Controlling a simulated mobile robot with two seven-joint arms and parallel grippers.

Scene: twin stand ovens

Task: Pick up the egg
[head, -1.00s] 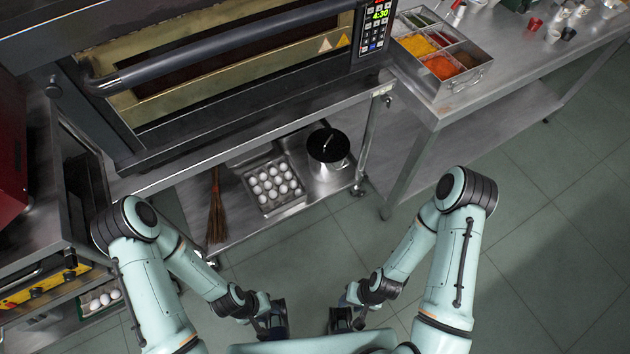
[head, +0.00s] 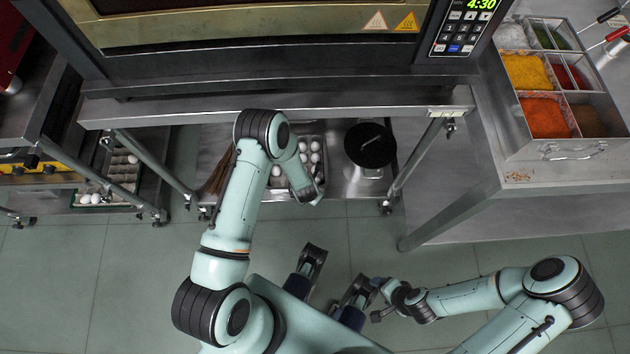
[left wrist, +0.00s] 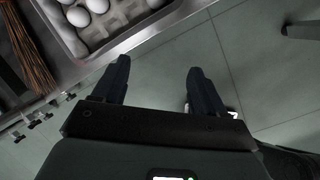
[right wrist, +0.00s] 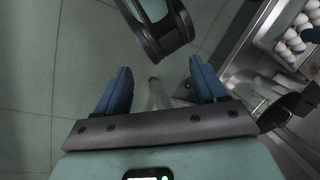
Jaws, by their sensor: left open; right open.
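White eggs sit in a grey tray (head: 298,197) on the low shelf under the oven. One egg (head: 315,158) shows beside my left forearm, which covers part of the tray. In the left wrist view, an egg (left wrist: 78,16) and others lie at the upper left, with empty cups (left wrist: 125,12) beside them. My left gripper (head: 314,192) is by the tray's front right part; its fingers (left wrist: 157,80) are open and empty, apart from the eggs. My right gripper (head: 377,300) is open and empty over the floor, well away; its view shows eggs (right wrist: 298,42) at upper right.
A dark-lidded pot (head: 370,146) stands right of the tray and a broom (head: 219,172) left of it. The oven stand's top (head: 350,103) overhangs the shelf. Another tray with eggs (head: 90,198) is at far left. The floor (head: 130,275) is clear in front.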

